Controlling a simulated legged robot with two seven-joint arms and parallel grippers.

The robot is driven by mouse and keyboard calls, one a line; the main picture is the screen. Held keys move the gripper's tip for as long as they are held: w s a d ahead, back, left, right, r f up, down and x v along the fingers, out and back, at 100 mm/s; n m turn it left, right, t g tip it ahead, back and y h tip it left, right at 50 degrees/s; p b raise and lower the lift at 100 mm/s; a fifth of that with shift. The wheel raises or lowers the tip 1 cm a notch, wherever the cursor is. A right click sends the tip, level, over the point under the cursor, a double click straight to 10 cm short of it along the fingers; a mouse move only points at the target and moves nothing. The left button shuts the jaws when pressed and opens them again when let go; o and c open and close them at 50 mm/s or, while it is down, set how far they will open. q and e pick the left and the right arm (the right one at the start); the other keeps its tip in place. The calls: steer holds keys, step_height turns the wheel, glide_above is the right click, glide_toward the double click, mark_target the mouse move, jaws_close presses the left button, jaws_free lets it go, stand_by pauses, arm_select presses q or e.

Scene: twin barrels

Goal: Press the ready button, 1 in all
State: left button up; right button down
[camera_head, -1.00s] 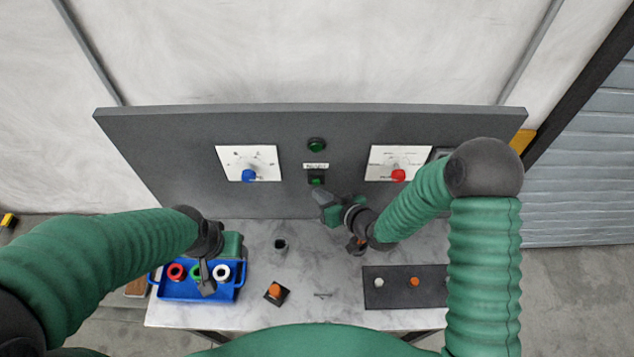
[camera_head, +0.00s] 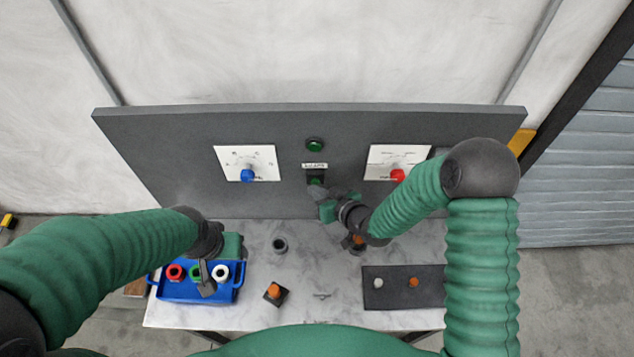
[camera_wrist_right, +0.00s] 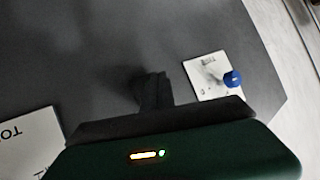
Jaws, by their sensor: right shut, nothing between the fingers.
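The ready button appears to be the small green button (camera_head: 315,181) in a dark housing, low in the middle of the upright grey panel. A white label (camera_head: 315,166) is just above it, its text too small to read. My right gripper (camera_head: 319,193) is shut and empty, its tips just below the button in the head view. I cannot tell whether they touch it. In the right wrist view the shut fingers (camera_wrist_right: 154,92) point at the panel and the button is hidden. My left gripper (camera_head: 207,281) hangs over the blue tray (camera_head: 193,293); its jaw state is unclear.
A round green lamp or button (camera_head: 315,145) is above the label. White plates carry a blue knob (camera_head: 247,175) at left and a red knob (camera_head: 397,175) at right. An orange-topped block (camera_head: 274,292), a dark cup (camera_head: 280,245) and a black board (camera_head: 400,296) are on the table.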

arm_select(q)
steer(key=shift+a+f, duration=0.15)
steer(key=shift+a, duration=0.35)
arm_select(e)
steer(key=shift+w+a, duration=0.35)
steer(key=shift+a, duration=0.2)
steer(key=shift+d, duration=0.1)
arm_select(q)
steer(key=shift+d, duration=0.15)
arm_select(e)
steer(key=shift+w+d, duration=0.15)
steer(key=shift+w, duration=0.15)
